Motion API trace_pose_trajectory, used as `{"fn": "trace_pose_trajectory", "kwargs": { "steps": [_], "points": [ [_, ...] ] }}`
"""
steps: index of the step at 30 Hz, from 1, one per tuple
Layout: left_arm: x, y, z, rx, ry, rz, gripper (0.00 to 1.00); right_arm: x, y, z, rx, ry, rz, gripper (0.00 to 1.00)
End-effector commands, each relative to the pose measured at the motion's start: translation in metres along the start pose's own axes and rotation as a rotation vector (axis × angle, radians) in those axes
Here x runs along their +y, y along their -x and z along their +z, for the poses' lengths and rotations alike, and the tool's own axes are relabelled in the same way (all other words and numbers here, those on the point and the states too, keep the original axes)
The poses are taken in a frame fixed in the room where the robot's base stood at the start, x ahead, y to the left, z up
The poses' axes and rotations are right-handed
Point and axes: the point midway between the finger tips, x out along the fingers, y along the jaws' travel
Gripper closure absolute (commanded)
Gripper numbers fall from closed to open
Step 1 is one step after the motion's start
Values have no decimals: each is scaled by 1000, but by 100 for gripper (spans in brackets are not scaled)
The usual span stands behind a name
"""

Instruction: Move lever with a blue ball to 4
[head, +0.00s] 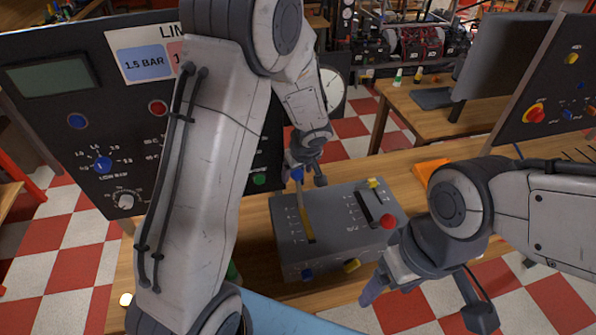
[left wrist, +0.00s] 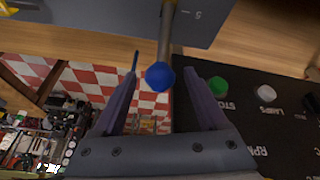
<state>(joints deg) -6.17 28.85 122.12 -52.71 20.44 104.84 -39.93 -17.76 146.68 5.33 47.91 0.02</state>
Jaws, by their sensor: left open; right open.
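The lever with a blue ball (head: 297,173) rises from the left slot of a grey box (head: 340,258) on the table. Its brass-coloured rod (head: 305,215) runs down towards the slot's near end. My left gripper (head: 306,177) is open at the ball. In the left wrist view the blue ball (left wrist: 160,76) sits between the two spread fingers, with gaps on both sides. A digit 5 (left wrist: 197,15) shows on the box beside the rod; the lever's exact setting cannot be read. My right gripper (head: 423,303) is open and empty, in front of the box's right side.
Yellow knobs and a blue knob (head: 307,274) are on the box. A black control panel (head: 85,110) stands at left, partly hidden by my left arm. An orange object (head: 430,170) lies behind the box.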

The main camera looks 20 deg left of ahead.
Motion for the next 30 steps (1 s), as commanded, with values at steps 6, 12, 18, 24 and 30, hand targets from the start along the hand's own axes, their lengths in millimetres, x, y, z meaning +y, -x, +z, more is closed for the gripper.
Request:
{"fn": "trace_pose_trajectory", "kwargs": {
  "steps": [6, 12, 18, 24, 30],
  "points": [
    [0, 0, 0, 0, 0, 0, 55, 0, 0, 0, 0, 0, 0, 24],
    [0, 1, 0, 1, -1, 0, 100, 0, 0, 0, 0, 0, 0, 24],
    [0, 1, 0, 1, -1, 0, 100, 0, 0, 0, 0, 0, 0, 24],
    [0, 1, 0, 1, -1, 1, 100, 0, 0, 0, 0, 0, 0, 24],
    [0, 1, 0, 1, -1, 1, 100, 0, 0, 0, 0, 0, 0, 24]
  ]
}}
